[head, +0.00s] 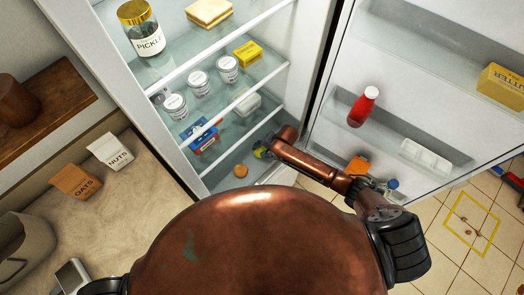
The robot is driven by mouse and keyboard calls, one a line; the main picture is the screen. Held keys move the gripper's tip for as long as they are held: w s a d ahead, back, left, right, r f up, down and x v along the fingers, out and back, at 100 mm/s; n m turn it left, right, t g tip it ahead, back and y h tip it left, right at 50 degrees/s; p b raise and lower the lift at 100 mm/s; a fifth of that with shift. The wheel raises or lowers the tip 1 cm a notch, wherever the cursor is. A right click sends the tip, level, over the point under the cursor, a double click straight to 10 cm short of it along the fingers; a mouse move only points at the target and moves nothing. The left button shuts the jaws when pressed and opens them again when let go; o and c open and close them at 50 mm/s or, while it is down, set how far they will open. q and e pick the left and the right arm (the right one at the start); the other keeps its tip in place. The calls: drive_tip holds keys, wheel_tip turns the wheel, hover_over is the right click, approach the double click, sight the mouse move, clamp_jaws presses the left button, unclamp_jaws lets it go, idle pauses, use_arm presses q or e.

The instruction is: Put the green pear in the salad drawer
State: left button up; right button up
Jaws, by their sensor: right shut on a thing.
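My right gripper (266,149) reaches into the bottom of the open fridge and is small and partly hidden by my own arm. It is shut on a yellow-green thing (259,153), which looks like the green pear; only a small part of it shows. The salad drawer seems to be the low compartment at the fridge bottom, under the lowest shelf; its walls are hard to make out. A round orange fruit (240,170) lies there, a little left of and below the gripper in the picture. My left gripper does not show.
Above are a pickle jar (149,35), several white tubs (199,83), a yellow box (248,53) and a blue-and-red pack (201,136) on glass shelves. The open door at right holds a red bottle (363,107) and butter (502,85). Nuts (110,151) and oats (76,182) stand on the left counter.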

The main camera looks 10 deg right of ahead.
sight(263, 150)
drive_tip(key=o, duration=1.3)
drive_tip(key=shift+f, duration=0.1)
drive_tip(key=shift+v, duration=3.85)
